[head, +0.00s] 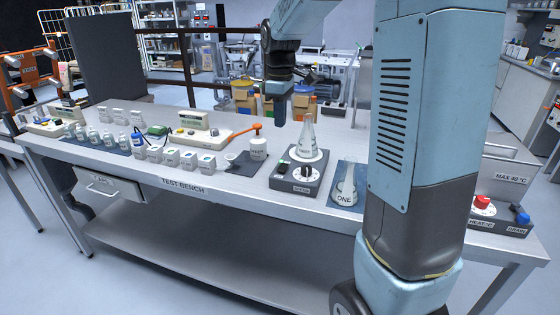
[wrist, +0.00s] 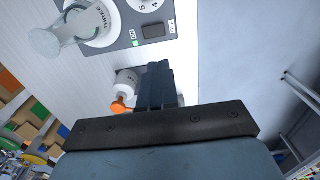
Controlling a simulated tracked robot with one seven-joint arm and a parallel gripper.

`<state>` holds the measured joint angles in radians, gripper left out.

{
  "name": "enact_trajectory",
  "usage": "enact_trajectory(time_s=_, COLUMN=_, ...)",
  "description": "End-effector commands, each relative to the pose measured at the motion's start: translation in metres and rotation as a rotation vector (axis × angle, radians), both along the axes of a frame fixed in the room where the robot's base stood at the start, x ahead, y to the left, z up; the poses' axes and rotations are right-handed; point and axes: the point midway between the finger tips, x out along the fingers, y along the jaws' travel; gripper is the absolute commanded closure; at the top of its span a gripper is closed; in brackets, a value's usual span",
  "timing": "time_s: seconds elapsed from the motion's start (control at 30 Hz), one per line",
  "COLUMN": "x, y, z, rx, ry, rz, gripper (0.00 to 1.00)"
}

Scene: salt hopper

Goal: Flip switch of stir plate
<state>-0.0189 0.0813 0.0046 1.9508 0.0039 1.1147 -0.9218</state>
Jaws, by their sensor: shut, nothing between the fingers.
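The stir plate (head: 275,183) is a dark grey box near the front edge of the bench, with a clear flask (head: 308,140) standing on it. Its front has a dial (head: 307,171) and a small switch (head: 283,168) on the left. In the wrist view the stir plate (wrist: 122,38) is at the top, with a black rocker switch (wrist: 153,31), an ON label and a green light. My gripper (head: 281,122) points down above and behind the switch, apart from the plate. Its fingers (wrist: 157,70) are together and empty. The switch's tilt is too small to tell.
A flask marked ONE (head: 346,190) stands on a blue mat to the right. A beige device (head: 200,130) and several jars fill the bench farther left.

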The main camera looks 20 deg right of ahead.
Motion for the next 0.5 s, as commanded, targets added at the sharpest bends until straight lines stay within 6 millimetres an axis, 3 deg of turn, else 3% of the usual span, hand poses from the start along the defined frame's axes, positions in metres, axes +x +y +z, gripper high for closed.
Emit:
enact_trajectory(time_s=0.33, x=0.000, y=0.000, z=-0.002, rx=0.000, ry=0.001, rz=-0.001, gripper=1.00)
enact_trajectory(time_s=0.5, x=-0.001, y=0.000, z=-0.018, rx=0.000, ry=0.004, rz=-0.001, gripper=1.00)
